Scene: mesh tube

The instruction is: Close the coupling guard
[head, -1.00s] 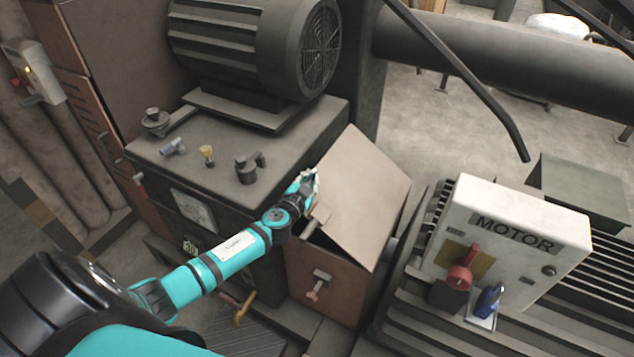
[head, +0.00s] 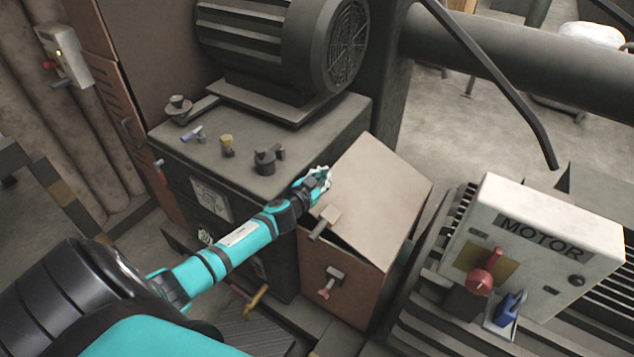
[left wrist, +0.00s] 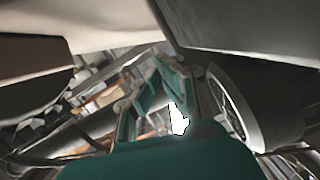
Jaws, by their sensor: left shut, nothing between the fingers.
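The coupling guard is a brown metal box (head: 352,298) with a hinged lid (head: 375,195). The lid sits tilted in the head view, with a dark gap between its front edge and the box. A small handle tab (head: 325,222) is on the lid's near left edge, and a red-tipped latch (head: 330,281) is on the box front. My left gripper (head: 322,178) is shut and empty at the lid's upper left edge; whether it touches cannot be told. Its teal fingers also show in the left wrist view (left wrist: 160,90). My right gripper is out of view.
A dark cabinet (head: 235,170) left of the guard carries small parts and a large motor (head: 285,45). A white MOTOR box (head: 535,250) with a red lever (head: 483,275) and a blue padlock (head: 508,308) stands at the right. A dark rail (head: 500,85) slants behind.

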